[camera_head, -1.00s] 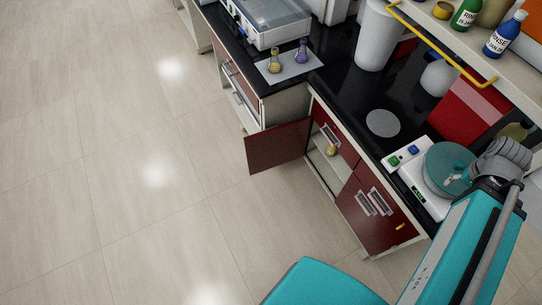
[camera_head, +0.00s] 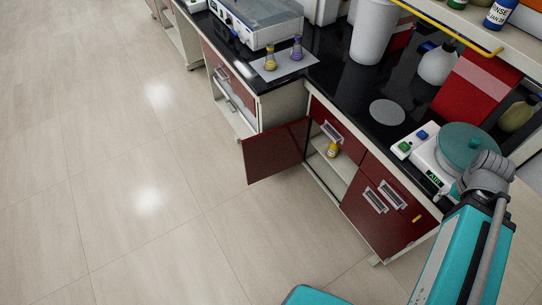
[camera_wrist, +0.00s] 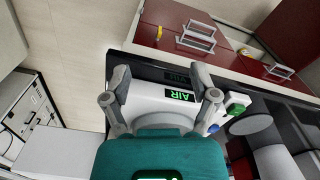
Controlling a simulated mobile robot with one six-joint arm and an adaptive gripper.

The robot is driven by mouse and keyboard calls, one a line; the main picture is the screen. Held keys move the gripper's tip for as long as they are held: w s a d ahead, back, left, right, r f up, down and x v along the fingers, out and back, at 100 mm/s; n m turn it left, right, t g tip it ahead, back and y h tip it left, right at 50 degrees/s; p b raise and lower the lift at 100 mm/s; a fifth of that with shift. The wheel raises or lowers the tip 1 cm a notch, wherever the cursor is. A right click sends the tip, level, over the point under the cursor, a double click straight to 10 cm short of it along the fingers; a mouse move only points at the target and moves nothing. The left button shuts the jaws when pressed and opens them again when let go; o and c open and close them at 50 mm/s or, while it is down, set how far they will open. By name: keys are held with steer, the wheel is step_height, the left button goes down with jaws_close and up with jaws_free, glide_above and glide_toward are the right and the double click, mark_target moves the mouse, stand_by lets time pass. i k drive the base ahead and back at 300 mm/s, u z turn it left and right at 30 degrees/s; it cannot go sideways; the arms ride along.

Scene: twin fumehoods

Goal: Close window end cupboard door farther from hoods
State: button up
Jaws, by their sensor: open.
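A dark red cupboard door (camera_head: 275,152) stands wide open in the head view, swung out over the floor from the bench front. To its right the cupboard's opening (camera_head: 324,172) shows a pale shelf with a small yellow bottle (camera_head: 332,150). A closed red front (camera_head: 378,220) with two handles is right of the opening. In the wrist view my gripper (camera_wrist: 163,90) is open and empty, its fingers spread over or near a white device with a green AIR display (camera_wrist: 180,96). In the head view the fingers are not clearly visible.
Two flasks (camera_head: 284,56) on a white sheet, a white container (camera_head: 375,32) and a yellow rail (camera_head: 450,30) are farther back. The tiled floor (camera_head: 150,160) left of the door is clear.

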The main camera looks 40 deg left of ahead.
mark_target(266, 154)
steer(key=u, duration=3.25)
steer(key=i, duration=1.6)
steer(key=u, duration=0.1)
